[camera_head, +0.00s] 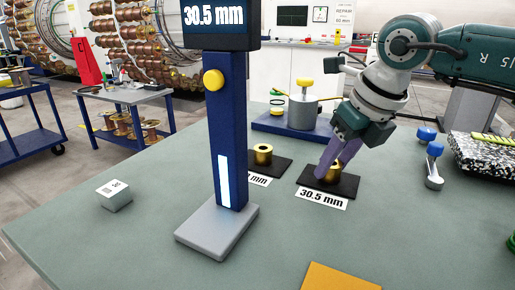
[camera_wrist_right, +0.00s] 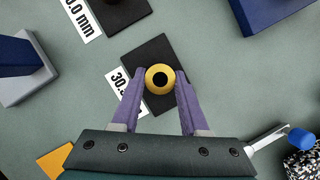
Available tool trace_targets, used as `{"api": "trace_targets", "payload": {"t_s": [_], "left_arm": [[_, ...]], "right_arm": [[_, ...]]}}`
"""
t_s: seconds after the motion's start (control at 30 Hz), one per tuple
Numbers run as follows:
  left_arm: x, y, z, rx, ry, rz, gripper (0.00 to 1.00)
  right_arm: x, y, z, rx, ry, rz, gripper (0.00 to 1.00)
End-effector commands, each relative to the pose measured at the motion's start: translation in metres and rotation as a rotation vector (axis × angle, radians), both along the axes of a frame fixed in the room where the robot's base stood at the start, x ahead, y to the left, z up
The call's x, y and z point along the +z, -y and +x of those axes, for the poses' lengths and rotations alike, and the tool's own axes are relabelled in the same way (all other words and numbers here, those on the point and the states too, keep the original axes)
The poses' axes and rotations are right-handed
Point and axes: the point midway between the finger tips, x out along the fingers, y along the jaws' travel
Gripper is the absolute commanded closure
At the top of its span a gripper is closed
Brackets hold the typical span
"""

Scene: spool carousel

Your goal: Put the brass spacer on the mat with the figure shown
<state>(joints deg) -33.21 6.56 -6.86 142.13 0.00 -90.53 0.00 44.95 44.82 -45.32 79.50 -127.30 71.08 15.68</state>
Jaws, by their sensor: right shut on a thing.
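My right gripper (camera_head: 333,170) is shut on a brass spacer (camera_wrist_right: 160,89), with a purple finger (camera_wrist_right: 190,100) on each side of it. The spacer is upright over the black mat (camera_head: 350,185) labelled 30.5 mm (camera_head: 321,198); whether it touches the mat I cannot tell. In the right wrist view it is over the same mat (camera_wrist_right: 148,50), towards its middle. A second brass spacer (camera_head: 263,153) stands on the other black mat (camera_head: 283,167), whose label is partly hidden by the gauge post. The gauge display (camera_head: 214,16) reads 30.5 mm. My left gripper is not in view.
The gauge's blue post (camera_head: 232,130) on a grey base (camera_head: 217,233) stands left of the mats. A grey block (camera_head: 115,195) lies further left. A blue stand (camera_head: 303,122) is behind. A blue-knobbed tool (camera_head: 434,165) and a speckled slab (camera_head: 485,155) are right. An orange sheet (camera_head: 335,279) lies in front.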

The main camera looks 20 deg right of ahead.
Motion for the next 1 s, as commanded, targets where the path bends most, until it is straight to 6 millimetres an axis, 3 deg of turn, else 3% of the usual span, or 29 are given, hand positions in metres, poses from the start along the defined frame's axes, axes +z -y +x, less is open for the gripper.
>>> {"api": "trace_targets", "payload": {"t_s": [0.2,0.23,0.47,0.77,0.87,1.0], "left_arm": [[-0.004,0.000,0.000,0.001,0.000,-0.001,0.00],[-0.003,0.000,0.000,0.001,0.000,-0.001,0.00],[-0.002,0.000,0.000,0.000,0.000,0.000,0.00],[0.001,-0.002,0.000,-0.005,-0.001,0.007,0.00],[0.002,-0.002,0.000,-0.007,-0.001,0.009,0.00],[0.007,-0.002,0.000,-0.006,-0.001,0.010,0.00]], "right_arm": [[-0.004,0.000,0.000,0.000,0.001,0.000,1.00],[-0.003,0.000,0.000,0.000,0.000,0.000,0.53],[-0.002,0.000,0.000,0.000,0.000,0.000,0.27],[0.002,0.000,0.000,0.000,0.000,0.000,0.26],[0.011,0.000,-0.003,0.000,0.003,0.001,0.26],[0.037,0.002,-0.013,0.002,0.004,-0.002,0.26]]}}
